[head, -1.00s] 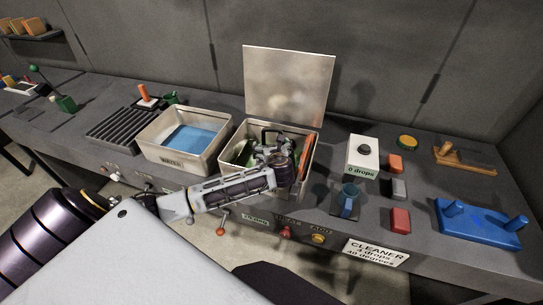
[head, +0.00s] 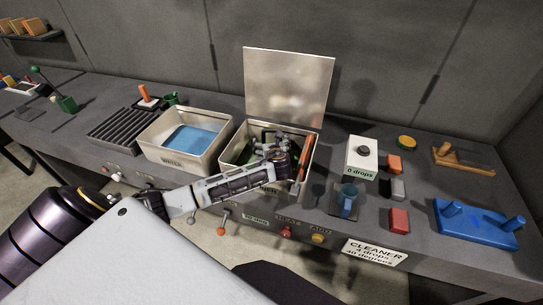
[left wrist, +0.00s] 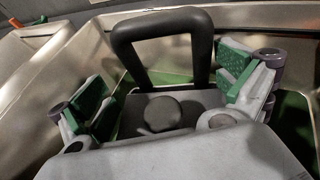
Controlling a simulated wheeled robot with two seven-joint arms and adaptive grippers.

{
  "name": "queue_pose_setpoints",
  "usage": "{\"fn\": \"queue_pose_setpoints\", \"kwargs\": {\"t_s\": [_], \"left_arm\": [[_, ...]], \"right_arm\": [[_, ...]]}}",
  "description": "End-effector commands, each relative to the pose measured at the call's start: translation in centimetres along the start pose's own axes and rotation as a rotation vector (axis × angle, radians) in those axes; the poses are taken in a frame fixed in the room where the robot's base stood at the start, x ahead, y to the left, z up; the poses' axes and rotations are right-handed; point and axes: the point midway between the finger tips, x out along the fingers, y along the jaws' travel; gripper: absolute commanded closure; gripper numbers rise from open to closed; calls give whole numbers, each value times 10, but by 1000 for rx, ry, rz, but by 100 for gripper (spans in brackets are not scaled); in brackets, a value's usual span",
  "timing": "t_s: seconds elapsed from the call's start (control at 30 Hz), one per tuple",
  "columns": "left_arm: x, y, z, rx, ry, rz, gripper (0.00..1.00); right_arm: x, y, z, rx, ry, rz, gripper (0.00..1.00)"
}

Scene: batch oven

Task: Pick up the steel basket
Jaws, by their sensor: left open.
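The steel basket's dark looped handle (left wrist: 162,22) stands upright in the left wrist view. Its basket body is mostly hidden by my gripper, and I cannot separate it from the metal walls around it. My left gripper (left wrist: 165,88) is open, with its green-padded fingers on either side of the handle and the handle ahead of the palm. In the head view my left gripper (head: 268,148) is inside the opening of the right-hand open-lidded bin (head: 232,148). No grip on the handle shows. My right gripper is not in view.
A water bin (head: 158,152) with blue contents stands just left. The raised lid (head: 288,88) is behind the open bin. An orange item (head: 306,150) lies at its right edge.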

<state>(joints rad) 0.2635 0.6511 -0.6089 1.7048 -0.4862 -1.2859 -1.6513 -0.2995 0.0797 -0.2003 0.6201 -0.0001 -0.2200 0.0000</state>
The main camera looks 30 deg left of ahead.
Motion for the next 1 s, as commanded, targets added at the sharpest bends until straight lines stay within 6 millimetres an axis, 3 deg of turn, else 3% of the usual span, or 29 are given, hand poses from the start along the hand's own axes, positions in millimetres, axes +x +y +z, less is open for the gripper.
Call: {"fn": "queue_pose_setpoints", "kwargs": {"t_s": [0.23, 0.73, 1.0], "left_arm": [[14, 0, -1, 1, 1, 0, 0], [16, 0, -1, 1, 1, 0, 0], [16, 0, -1, 1, 1, 0, 32]], "right_arm": [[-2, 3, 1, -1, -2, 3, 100], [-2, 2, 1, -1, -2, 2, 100], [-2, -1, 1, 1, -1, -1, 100]]}}
